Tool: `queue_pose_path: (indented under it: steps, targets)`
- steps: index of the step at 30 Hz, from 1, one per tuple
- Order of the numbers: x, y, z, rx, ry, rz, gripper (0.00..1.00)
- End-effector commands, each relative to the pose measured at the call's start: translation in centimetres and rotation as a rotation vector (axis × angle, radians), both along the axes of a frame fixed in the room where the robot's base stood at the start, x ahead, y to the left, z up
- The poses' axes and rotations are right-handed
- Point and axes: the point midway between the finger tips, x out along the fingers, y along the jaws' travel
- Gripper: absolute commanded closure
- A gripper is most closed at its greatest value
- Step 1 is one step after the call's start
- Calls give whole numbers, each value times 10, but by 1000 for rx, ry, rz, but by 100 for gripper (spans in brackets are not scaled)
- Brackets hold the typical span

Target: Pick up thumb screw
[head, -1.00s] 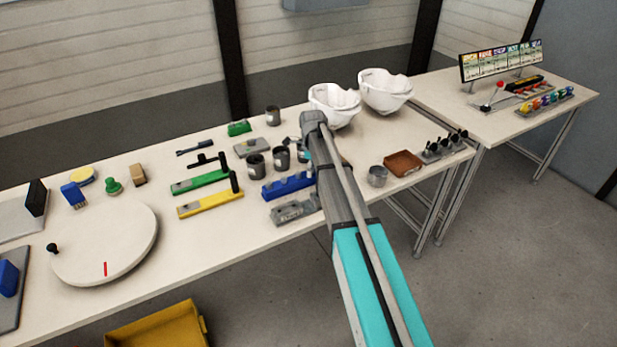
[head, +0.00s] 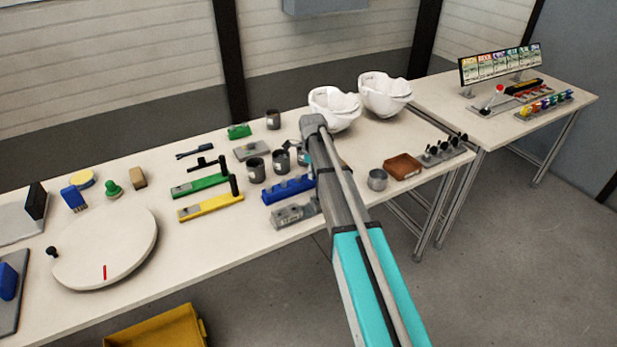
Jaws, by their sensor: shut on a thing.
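My arm (head: 345,205) reaches from the bottom across the table, and its far joint (head: 312,124) is in front of the white helmet shells. My gripper is hidden behind the arm, so its fingers and anything in them cannot be seen. No thumb screw can be made out for certain. Several black-knobbed pieces (head: 453,140) stand in a grey rack at the table's right end; they are too small to identify surely. Dark cups (head: 256,169) stand left of the arm, and their contents are unclear.
Two white helmet shells (head: 384,95) stand at the back right. A blue block (head: 288,189) and a grey block (head: 291,212) lie close to the arm's left. A brown tray (head: 403,167) and a metal cup (head: 377,179) are to its right. A round turntable (head: 120,235) is at left.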

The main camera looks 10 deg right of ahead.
Motion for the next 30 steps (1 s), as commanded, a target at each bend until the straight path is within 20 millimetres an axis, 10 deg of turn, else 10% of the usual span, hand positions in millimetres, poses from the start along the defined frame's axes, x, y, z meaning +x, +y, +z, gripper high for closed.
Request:
queue_pose_path:
  steps: [30]
  targets:
    - [-12,0,47,0,0,0,100]
